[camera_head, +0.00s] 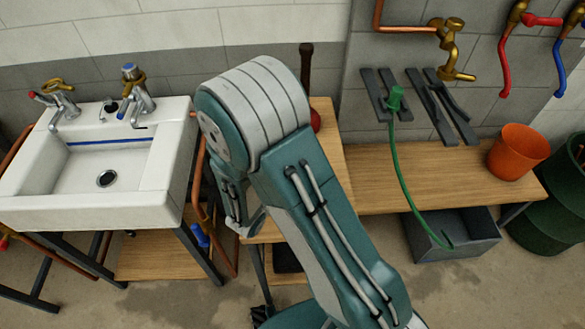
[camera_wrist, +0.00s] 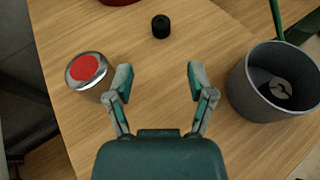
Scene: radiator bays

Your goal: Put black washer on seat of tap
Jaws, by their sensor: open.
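A small black ring-like piece (camera_wrist: 160,27), which looks like the black washer, lies on the wooden bench top (camera_wrist: 215,50) in the wrist view. My gripper (camera_wrist: 160,79) is open and empty above the bench, with the black piece beyond its fingertips and roughly in line with the gap. In the head view the sink carries a left tap (camera_head: 62,100) with a brass top and red end, and a right tap (camera_head: 138,94) with a brass and blue top. A brass tap (camera_head: 453,50) is on the wall. I cannot make out a seat on any tap.
A tin with a red disc on top (camera_wrist: 87,70) stands left of my gripper. A grey pot (camera_wrist: 243,90) with a pale piece inside stands to the right. An orange pot (camera_head: 517,152) and a green hose (camera_head: 404,180) are on the right bench. Bench around the black piece is clear.

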